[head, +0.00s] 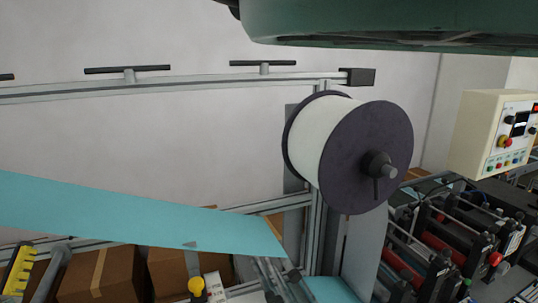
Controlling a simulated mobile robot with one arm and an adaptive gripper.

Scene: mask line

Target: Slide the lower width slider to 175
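I cannot make out a slider marked with a width or the number 175 in the head view. A yellow toothed piece (18,270) shows at the lower left, beside a grey cylindrical part. A small yellow knob (196,287) shows at the bottom, just below the blue sheet (120,215). The blue sheet runs from the left edge to metal guide parts (270,277) at the lower middle. Whether any of these parts is the lower width slider, I cannot tell. My gripper is not in view.
A white spool with dark flanges (366,157) juts out from a metal upright. A rail (200,83) with T-handles runs behind. A control box (493,134) and black-and-red rollers (440,245) stand at right. Cardboard boxes (117,276) sit beneath the sheet.

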